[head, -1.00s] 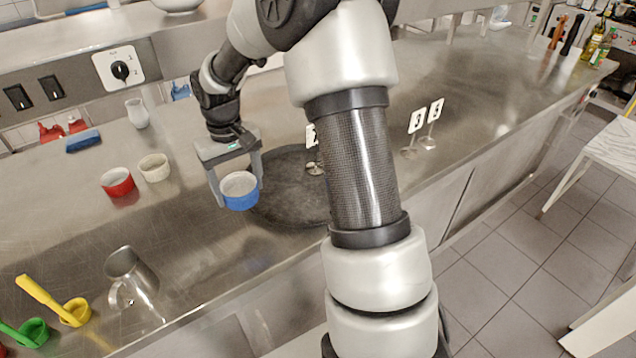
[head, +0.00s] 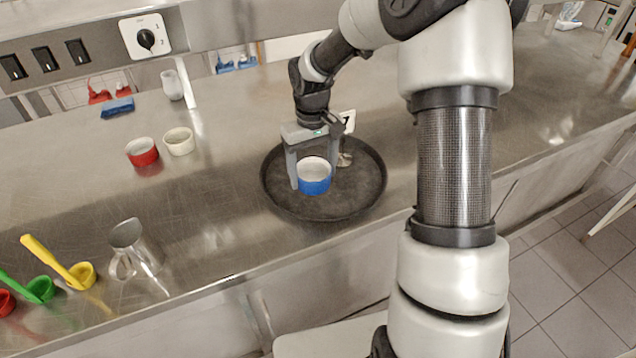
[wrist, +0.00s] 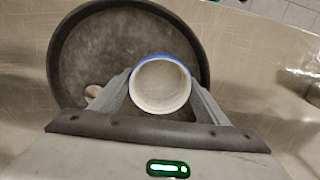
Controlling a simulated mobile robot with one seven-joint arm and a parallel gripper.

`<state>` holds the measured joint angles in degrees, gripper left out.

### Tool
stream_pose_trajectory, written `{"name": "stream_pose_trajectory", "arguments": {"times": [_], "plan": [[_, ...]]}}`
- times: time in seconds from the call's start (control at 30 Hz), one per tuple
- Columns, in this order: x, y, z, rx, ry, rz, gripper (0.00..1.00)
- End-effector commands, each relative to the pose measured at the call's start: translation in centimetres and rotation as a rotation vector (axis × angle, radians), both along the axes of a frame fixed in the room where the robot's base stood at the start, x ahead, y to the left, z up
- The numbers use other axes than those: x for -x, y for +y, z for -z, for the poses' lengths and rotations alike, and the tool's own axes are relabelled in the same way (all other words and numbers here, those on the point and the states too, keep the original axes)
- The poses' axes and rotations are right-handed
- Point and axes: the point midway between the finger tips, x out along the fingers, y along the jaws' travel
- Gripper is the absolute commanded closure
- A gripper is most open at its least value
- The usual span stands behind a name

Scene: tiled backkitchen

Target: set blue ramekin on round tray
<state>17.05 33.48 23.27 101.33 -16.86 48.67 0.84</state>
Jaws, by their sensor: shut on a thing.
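The blue ramekin (head: 315,184), with a pale inside, is held upright between the fingers of my gripper (head: 312,178). In the wrist view the ramekin (wrist: 161,86) sits between both fingers, and my gripper (wrist: 160,95) is shut on it. The round tray (head: 350,206) is dark, with a raised rim, and lies on the steel counter. The ramekin is over the tray in the head view; I cannot tell whether it touches the surface. In the wrist view it covers the right part of the tray (wrist: 90,60).
A number card on a metal stand (head: 345,158) is at the tray's back, close behind my gripper. A red ramekin (head: 142,153) and a white ramekin (head: 179,142) stand to the left. A metal jug (head: 133,248) and yellow scoop (head: 80,275) are front left. Counter between is clear.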

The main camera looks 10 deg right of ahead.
Motion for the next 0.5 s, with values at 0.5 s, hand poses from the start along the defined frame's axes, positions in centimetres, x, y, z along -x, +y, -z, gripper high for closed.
{"name": "stream_pose_trajectory", "arguments": {"times": [0.5], "plan": [[-0.1, 0.0, 5.0, 0.001, -0.002, 0.001, 0.59]]}}
